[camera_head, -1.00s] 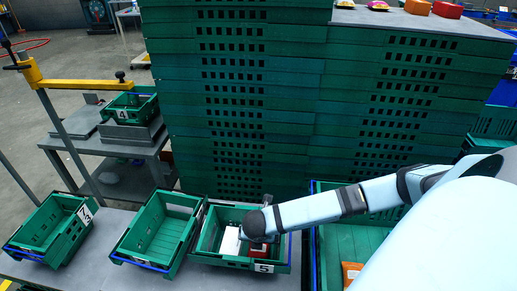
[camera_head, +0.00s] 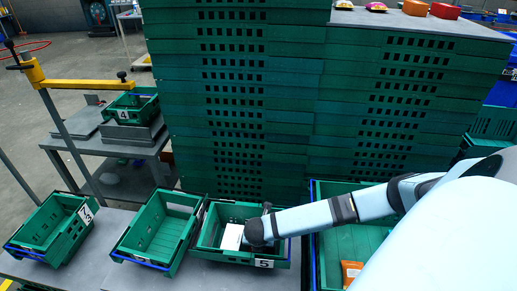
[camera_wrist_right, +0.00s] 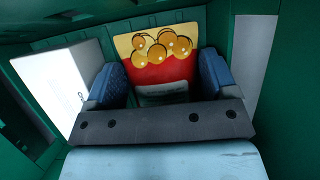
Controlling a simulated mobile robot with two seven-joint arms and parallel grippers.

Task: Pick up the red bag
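The red bag (camera_wrist_right: 158,65), red with a yellow top and orange round shapes printed on it, stands in crate 5 (camera_head: 225,257). In the wrist view it is between the two blue fingers of my right gripper (camera_wrist_right: 160,82). The fingers are spread wide, one on each side of the bag; whether they touch it is unclear. In the head view my right gripper (camera_head: 257,230) is down inside the crate and hides the bag. My left gripper is not in view.
A white box (camera_head: 232,237) lies in the crate left of my right gripper. Green crates (camera_head: 162,228) stand to the left, with crate 7 beyond. A larger green crate at right holds an orange packet (camera_head: 352,272). Tall stacked crates (camera_head: 235,100) rise behind.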

